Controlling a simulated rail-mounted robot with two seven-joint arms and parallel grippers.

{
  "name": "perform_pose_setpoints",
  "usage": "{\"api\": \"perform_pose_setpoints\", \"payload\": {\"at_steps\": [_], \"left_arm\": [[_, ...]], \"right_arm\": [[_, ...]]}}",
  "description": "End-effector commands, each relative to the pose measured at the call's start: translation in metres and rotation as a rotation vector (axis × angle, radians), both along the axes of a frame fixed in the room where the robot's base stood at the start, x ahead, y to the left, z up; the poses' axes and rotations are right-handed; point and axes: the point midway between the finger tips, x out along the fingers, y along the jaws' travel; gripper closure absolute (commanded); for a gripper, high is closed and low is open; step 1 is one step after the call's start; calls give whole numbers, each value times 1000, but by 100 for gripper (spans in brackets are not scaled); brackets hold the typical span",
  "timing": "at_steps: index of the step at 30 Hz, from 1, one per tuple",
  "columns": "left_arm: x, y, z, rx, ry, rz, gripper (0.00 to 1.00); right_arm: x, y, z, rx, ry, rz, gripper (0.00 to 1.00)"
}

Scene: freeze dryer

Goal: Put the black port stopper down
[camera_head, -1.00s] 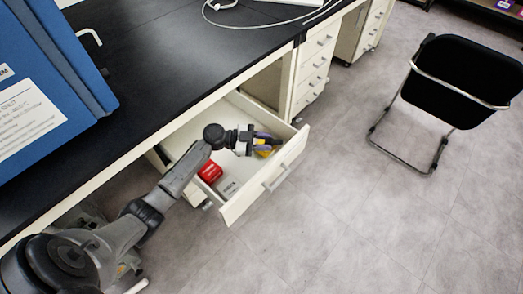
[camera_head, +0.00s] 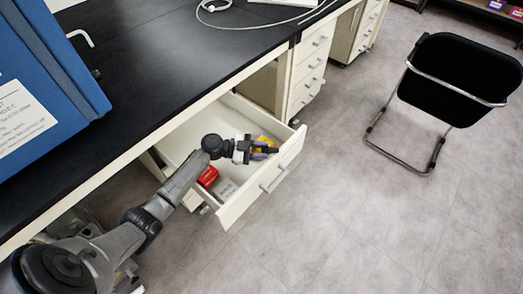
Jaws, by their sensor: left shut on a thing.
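My left gripper (camera_head: 262,150) reaches over the open white drawer (camera_head: 232,213) under the black bench, near the drawer's right end. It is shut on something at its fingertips. That is probably the black port stopper, but it is too small and dark to make out. I cannot tell whether it touches the drawer floor. My right gripper is not in view.
In the drawer lie a red item (camera_head: 208,177), a grey-white labelled box (camera_head: 225,189) and a yellow item (camera_head: 265,141) beside my gripper. The black benchtop (camera_head: 150,62) overhangs the drawer's back. A blue machine (camera_head: 45,90) stands at left. A black chair (camera_head: 445,80) stands at right.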

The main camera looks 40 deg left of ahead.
Motion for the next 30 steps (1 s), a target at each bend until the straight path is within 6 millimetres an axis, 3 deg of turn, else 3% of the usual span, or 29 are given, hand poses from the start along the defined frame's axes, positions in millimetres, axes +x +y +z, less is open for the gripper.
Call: {"api": "perform_pose_setpoints", "payload": {"at_steps": [3, 4, 7, 14, 20, 30], "left_arm": [[0, 0, -4, 1, -1, 0, 100], [0, 0, -3, 1, -1, 0, 71], [0, 0, -2, 1, 1, 0, 62], [0, 0, -1, 0, 0, 0, 61], [0, 0, 9, -1, 2, 0, 61], [-36, 42, 10, 0, 3, 1, 61]], "right_arm": [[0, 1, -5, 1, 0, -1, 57], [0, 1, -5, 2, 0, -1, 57], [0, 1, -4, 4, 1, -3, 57], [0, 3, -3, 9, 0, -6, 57], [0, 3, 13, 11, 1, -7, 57], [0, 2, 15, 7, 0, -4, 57]]}}
